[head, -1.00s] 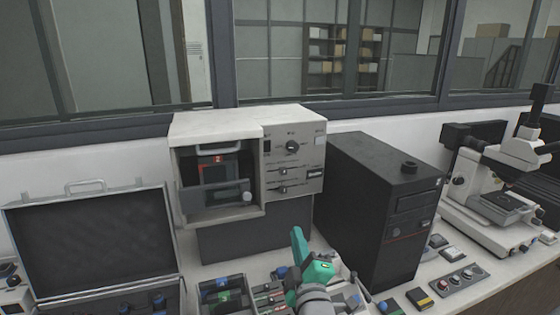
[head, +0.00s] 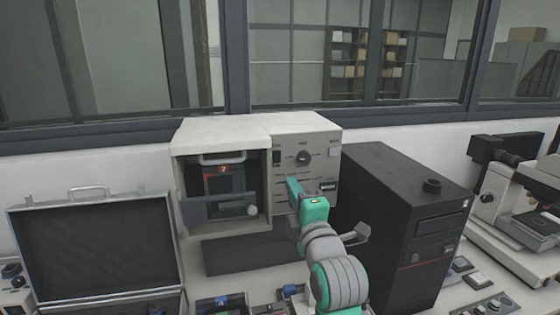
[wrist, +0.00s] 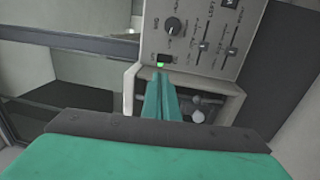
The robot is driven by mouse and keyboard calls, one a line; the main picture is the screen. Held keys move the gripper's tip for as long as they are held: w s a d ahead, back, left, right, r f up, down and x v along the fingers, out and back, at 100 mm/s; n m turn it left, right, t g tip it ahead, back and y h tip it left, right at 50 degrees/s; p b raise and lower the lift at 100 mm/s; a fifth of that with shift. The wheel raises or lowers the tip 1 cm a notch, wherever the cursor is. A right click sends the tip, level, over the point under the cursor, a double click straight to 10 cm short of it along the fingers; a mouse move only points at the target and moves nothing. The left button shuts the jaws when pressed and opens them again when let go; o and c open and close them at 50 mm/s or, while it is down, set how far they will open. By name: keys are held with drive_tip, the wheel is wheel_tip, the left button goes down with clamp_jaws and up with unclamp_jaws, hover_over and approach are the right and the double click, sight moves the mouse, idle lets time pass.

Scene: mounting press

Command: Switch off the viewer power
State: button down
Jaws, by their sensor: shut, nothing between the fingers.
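A beige box-shaped unit (head: 230,131) stands at the back of the bench, with a control panel (head: 324,142) on its right side. A black rocker switch (head: 276,157) sits at the panel's upper left, beside a round knob (head: 303,157). In the wrist view the switch (wrist: 166,58) has a lit green spot at its edge. The panel labels are too small to read. My gripper (head: 292,184) is shut and empty, in front of the panel. In the wrist view its fingertips (wrist: 160,76) point just short of the switch; whether they touch the panel I cannot tell.
The panel also carries sliders (wrist: 204,47). Left of it is a recess with a dark, red-marked device (head: 224,180). A black computer tower (head: 395,200) stands close on the right, an open case (head: 90,240) on the left. A microscope (head: 525,215) is at far right.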

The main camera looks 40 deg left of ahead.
sight(277, 154)
drive_tip(key=x, duration=1.3)
drive_tip(key=shift+w+a+r, duration=0.1)
drive_tip(key=shift+w+a, duration=0.1)
